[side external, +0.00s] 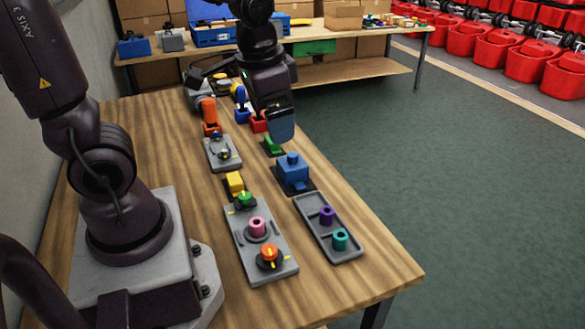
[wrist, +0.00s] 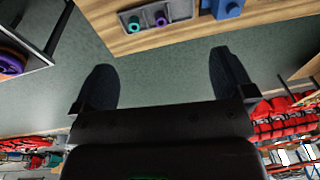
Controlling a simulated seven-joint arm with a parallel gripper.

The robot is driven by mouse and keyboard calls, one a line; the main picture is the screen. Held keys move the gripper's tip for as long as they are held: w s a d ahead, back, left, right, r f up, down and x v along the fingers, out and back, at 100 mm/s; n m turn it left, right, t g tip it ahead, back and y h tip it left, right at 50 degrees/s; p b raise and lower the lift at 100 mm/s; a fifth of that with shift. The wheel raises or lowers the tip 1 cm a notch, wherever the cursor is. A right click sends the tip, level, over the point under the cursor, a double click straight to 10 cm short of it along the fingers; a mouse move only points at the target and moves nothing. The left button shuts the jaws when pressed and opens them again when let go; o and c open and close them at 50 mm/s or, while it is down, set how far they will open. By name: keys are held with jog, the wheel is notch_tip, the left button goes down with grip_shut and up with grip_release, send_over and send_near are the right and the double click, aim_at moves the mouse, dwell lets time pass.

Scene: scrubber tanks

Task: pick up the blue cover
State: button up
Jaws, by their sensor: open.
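The blue cover (side external: 292,168) is a blue block with a small knob on top, sitting on a dark base on the wooden table. It also shows cut off at the top edge of the wrist view (wrist: 228,8). My gripper (side external: 281,126) is above the table, behind and slightly left of the cover in the side view, apart from it. In the wrist view its two dark fingers (wrist: 163,82) are wide apart with nothing between them.
A grey tray (side external: 348,252) with purple and teal pieces lies in front of the cover. A grey panel (side external: 282,268) with coloured knobs is to its left. A green piece (side external: 273,146) is close behind. Several coloured parts stand further back. The table's right edge is near.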

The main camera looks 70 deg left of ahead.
jog(key=w+a+f+m+g+y, duration=0.1)
jog(key=w+a+f+m+g, duration=0.1)
jog(key=w+a+f+m, duration=0.4)
jog(key=m+y, duration=0.3)
jog(key=m, duration=0.9)
send_near(294, 157)
jog(key=shift+h, duration=0.3)
jog(key=x, duration=1.3)
jog(key=shift+a, duration=0.3)
jog(key=c, duration=1)
jog(key=shift+r, duration=0.1)
